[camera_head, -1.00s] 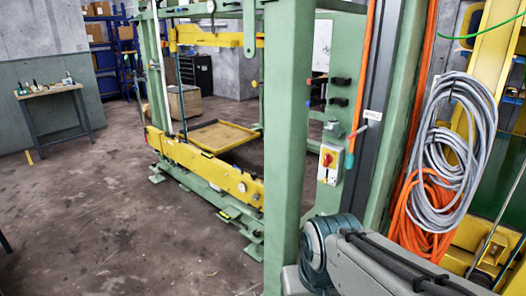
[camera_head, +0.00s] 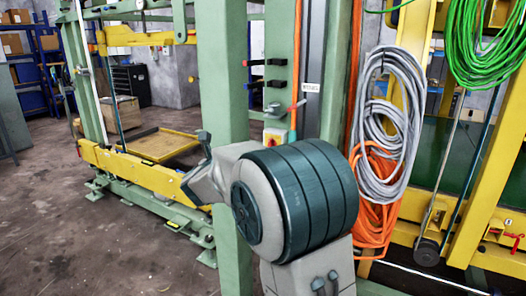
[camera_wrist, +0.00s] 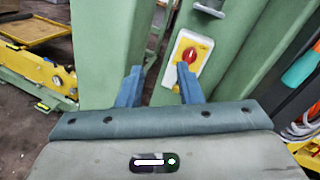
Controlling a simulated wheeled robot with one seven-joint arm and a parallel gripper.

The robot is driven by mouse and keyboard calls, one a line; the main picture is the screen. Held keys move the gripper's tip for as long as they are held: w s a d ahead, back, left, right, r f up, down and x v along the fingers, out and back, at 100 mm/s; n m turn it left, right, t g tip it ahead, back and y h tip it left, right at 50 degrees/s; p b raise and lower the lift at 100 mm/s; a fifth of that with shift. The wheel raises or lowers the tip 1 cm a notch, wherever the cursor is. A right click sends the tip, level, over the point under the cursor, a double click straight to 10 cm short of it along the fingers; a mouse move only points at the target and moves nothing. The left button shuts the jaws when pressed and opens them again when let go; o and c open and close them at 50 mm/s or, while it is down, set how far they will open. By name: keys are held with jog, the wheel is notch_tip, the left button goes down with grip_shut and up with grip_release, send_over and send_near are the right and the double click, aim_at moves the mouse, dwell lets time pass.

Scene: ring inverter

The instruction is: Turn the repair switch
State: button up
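The repair switch (camera_wrist: 189,56) has a red knob on a yellow plate, set on a white box on a green post. It shows in the wrist view, upper right of centre, beyond the right fingertip. In the head view only the upper part of its box and yellow plate (camera_head: 273,134) shows; my arm hides the rest. My gripper (camera_wrist: 159,80) is open and empty, its two blue fingers apart. The switch lies ahead of the fingers, nearer the right one, and I see no contact. The right finger overlaps the lower edge of the box in the picture.
A wide green post (camera_wrist: 106,50) stands to the left of the switch. Black handles (camera_head: 267,62) sit above it. Grey cable (camera_head: 388,130) and orange cable (camera_head: 376,205) coils hang to the right. A yellow-green machine frame (camera_head: 145,170) extends left; open floor lies in front.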

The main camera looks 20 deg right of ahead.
aim_at(269, 141)
jog(key=w+d+m+g+h, duration=0.1)
jog(key=w+d+m, duration=0.1)
jog(key=d, duration=0.2)
jog(key=w+d+f+m+g+h+p, duration=0.1)
jog(key=w+d+m, duration=0.1)
jog(key=d, duration=0.3)
jog(key=w+d+f+m+g+h+p, duration=0.1)
jog(key=w+d+m+h, duration=0.1)
jog(key=w+d+m, duration=0.1)
jog(key=shift+x, duration=1.1)
jog(key=shift+s+d+f, duration=0.1)
jog(key=shift+s+f, duration=0.05)
grip_shut()
